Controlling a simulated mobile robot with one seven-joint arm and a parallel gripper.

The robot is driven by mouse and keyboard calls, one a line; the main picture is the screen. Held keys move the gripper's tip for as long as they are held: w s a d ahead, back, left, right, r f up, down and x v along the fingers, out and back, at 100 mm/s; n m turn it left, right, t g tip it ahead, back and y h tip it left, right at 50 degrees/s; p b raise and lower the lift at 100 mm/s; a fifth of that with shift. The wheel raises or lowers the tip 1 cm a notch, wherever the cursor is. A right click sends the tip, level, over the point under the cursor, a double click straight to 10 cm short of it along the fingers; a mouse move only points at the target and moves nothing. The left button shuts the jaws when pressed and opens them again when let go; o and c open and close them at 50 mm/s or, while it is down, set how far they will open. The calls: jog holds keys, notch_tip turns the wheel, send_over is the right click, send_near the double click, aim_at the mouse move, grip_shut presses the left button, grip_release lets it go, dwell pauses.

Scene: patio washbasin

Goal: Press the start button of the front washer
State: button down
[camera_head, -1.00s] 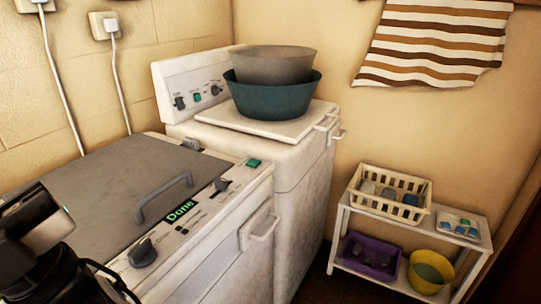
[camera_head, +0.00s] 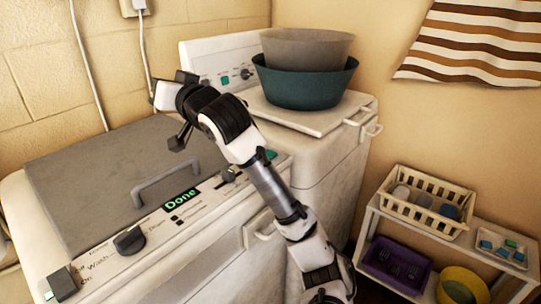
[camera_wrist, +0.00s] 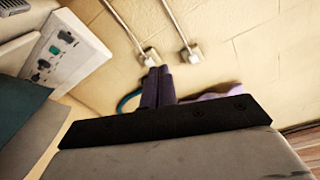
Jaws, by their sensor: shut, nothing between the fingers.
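The front washer (camera_head: 215,262) stands at the lower left, with a grey lid, a green "Done" display (camera_head: 182,199) and knobs on its sloping panel. A green button (camera_head: 271,154) sits at the panel's right end, partly hidden behind my arm. A dark square block (camera_head: 62,284) sits at the left end, by "On". My gripper's end (camera_head: 165,97) is above the back of the lid, away from the panel. In the wrist view my gripper (camera_wrist: 158,72) is shut and empty, its dark fingers together, with the tiled wall beyond.
The back washer (camera_head: 335,165) carries a grey bowl (camera_head: 305,47) inside a teal bowl (camera_head: 305,88). Two wall sockets (camera_wrist: 150,56) with cables are behind. A low white shelf (camera_head: 368,230) with a basket (camera_head: 425,203) stands at the right. A lid handle (camera_head: 165,184) rises from the front washer.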

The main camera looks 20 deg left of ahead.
jog(key=w+d+f+m+h, duration=0.3)
jog(key=w+d+m+h, duration=0.1)
jog(key=d, duration=0.5)
jog(key=w+d+f+m+g+h+b, duration=0.1)
jog(key=w+d+f+m+h, duration=0.2)
jog(key=w+d+h, duration=0.3)
jog(key=w+d+m, duration=0.1)
jog(key=d, duration=0.3)
jog(key=shift+w+f+m, duration=0.3)
jog(key=shift+w+f, duration=0.05)
jog(key=shift+f, duration=0.05)
notch_tip(320, 180, down, 7)
jog(key=b, duration=0.6)
jog(key=shift+a+f, duration=0.1)
jog(key=shift+f, duration=0.05)
jog(key=shift+f+b, duration=0.5)
jog(key=shift+f, duration=0.25)
jog(key=shift+f, duration=0.15)
jog(key=shift+f, duration=0.25)
